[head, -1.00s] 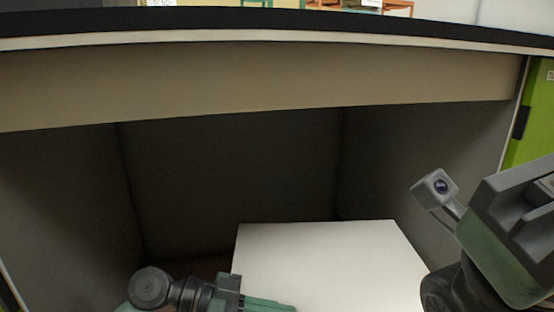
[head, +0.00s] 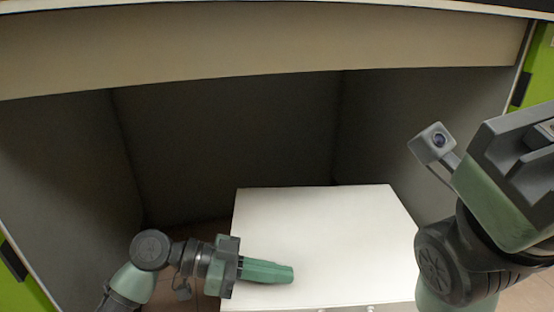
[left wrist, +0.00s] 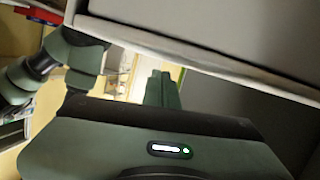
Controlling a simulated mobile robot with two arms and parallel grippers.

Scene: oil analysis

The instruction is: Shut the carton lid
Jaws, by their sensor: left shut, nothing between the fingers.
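I make out no carton or carton lid in either view. My left gripper (head: 290,273) is shut and empty, over the white top of a low cabinet (head: 330,215) in the head view; I cannot tell whether it touches that top. Its green fingers also show together in the left wrist view (left wrist: 161,90), below a pale edged surface (left wrist: 190,45). My right arm with its wrist camera stands at the right of the head view. The right gripper (head: 520,140) shows only in part there, and its fingertips cannot be made out.
The white cabinet has small knobs at its front and stands in the dark recess under a table (head: 270,45). Grey side walls (head: 55,165) bound the recess. Green panels (head: 540,65) show at the outer sides.

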